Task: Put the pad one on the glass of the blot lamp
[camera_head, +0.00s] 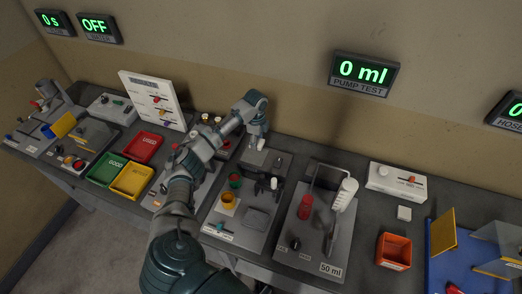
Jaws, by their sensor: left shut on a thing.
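My left gripper (259,141) points down over the back of the bench, just right of the middle station. It is shut on a small white thing (262,145), mostly hidden by the fingers; I cannot read a mark that would tell whether it is pad one. Just below it is a flat grey plate (265,160), which may be the glass of the blot lamp; I cannot tell for sure. I cannot tell whether the white thing touches the plate. My right gripper is not in view.
To the right is the pump-test board (316,228) with a tall white cylinder. Red, green and yellow trays (131,181) lie left of my arm. An orange bin (394,250) stands at right.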

